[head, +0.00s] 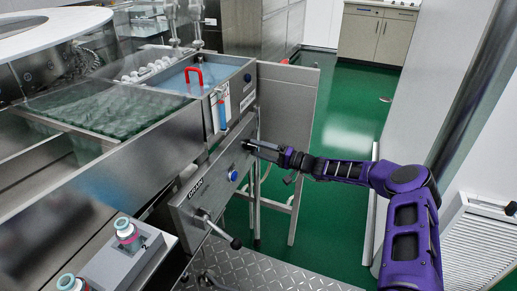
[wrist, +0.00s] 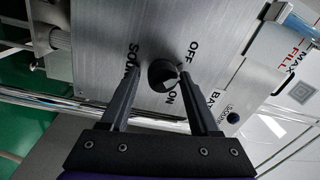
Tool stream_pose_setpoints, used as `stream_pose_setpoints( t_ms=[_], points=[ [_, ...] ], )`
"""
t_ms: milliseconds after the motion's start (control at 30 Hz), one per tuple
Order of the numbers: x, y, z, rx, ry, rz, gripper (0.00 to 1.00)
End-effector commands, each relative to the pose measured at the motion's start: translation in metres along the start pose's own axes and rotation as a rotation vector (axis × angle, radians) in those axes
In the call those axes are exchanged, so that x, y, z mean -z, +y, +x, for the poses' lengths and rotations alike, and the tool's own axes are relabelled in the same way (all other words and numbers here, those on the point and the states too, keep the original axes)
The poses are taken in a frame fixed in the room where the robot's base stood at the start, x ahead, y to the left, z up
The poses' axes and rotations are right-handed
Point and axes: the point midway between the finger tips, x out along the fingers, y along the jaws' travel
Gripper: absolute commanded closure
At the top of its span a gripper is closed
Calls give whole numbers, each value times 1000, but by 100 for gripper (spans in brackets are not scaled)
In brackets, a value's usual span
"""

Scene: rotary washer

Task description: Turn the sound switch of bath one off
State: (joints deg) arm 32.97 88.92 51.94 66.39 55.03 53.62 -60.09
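The sound switch (wrist: 162,75) is a round black knob on a brushed metal panel (wrist: 95,28). The words SOUND, OFF and ON are printed around it. My gripper (wrist: 153,71) is open, with its two dark fingers on either side of the knob. The right fingertip is close to or against the knob; a gap shows on the left. I cannot tell which mark the knob points at. In the head view my gripper (head: 250,146) reaches the front panel (head: 205,180) from the right and hides the switch.
A blue button (head: 233,175) sits below on the panel, and a lever with a black grip (head: 235,242) sticks out lower down. A bath with a red handle (head: 193,76) stands above. A metal side panel (head: 289,110) stands behind my gripper. Green floor (head: 345,105) is open behind my arm.

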Motion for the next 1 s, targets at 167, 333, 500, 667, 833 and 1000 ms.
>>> stream_pose_setpoints(
  t_ms=[167, 333, 500, 667, 833, 1000],
  points=[
    [1, -1, 0, 2, 1, 0, 22],
    [1, -2, 0, 4, 1, 0, 22],
    [2, -3, -11, 4, 3, 0, 22],
    [3, -2, -42, 2, 5, 0, 22],
    [2, -2, -85, 2, 5, 0, 22],
    [2, -2, -125, 3, 3, 0, 22]
  ],
)
